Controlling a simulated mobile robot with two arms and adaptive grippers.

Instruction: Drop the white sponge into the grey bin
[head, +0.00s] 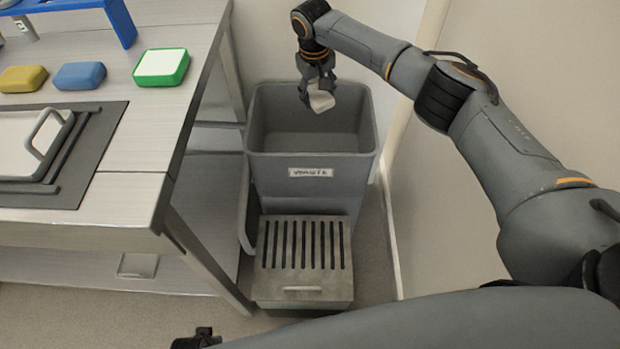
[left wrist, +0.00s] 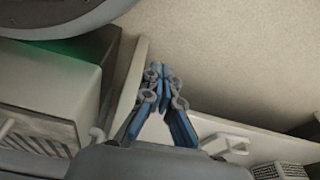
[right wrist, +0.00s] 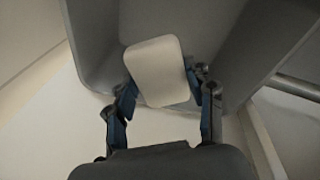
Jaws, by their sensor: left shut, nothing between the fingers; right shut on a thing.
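The white sponge (head: 321,101) is held in my right gripper (head: 318,88), which is shut on it above the open mouth of the grey bin (head: 312,170). In the right wrist view the sponge (right wrist: 158,71) sits between the fingertips of my right gripper (right wrist: 163,95), with the bin's inner wall (right wrist: 110,40) behind it. The bin carries a white label on its front. The bin's floor is mostly hidden. My left gripper (left wrist: 163,75) is shut and empty in the left wrist view; in the head view only a dark part near the bottom edge shows.
A metal table (head: 130,190) stands left of the bin. On it are a yellow sponge (head: 22,79), a blue sponge (head: 79,75), a green-and-white sponge (head: 161,67) and a tray (head: 35,145). A slatted box (head: 303,255) stands before the bin; a wall rises at right.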

